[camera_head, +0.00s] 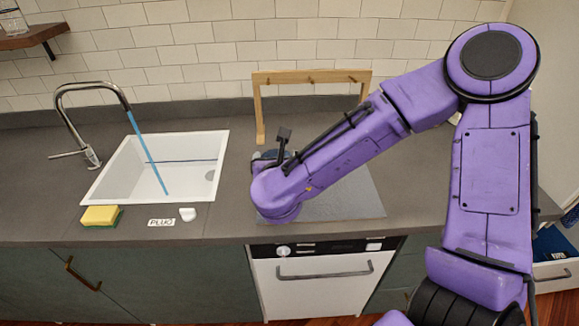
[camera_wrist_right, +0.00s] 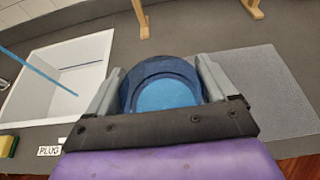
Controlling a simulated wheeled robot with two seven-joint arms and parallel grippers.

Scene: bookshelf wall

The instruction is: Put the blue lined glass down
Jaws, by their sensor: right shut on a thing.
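The blue glass (camera_wrist_right: 165,94) is seen from above in the right wrist view, with a dark blue rim and a lighter blue inside. I cannot make out lines on it. My right gripper (camera_wrist_right: 160,76) is shut on it, one grey finger on each side. In the head view my right gripper (camera_head: 270,158) is mostly hidden by my purple forearm, over the left part of the grey textured mat (camera_head: 350,200). I cannot tell whether the glass touches the surface below. My left gripper is not in view.
A white sink (camera_head: 120,170) with a tap (camera_head: 92,150) lies left. A yellow sponge (camera_head: 100,216), a white plug (camera_head: 187,214) and a "PLUG" label (camera_head: 161,222) sit at its front. A wooden peg rack (camera_head: 260,115) stands behind the mat. The counter's front edge is close.

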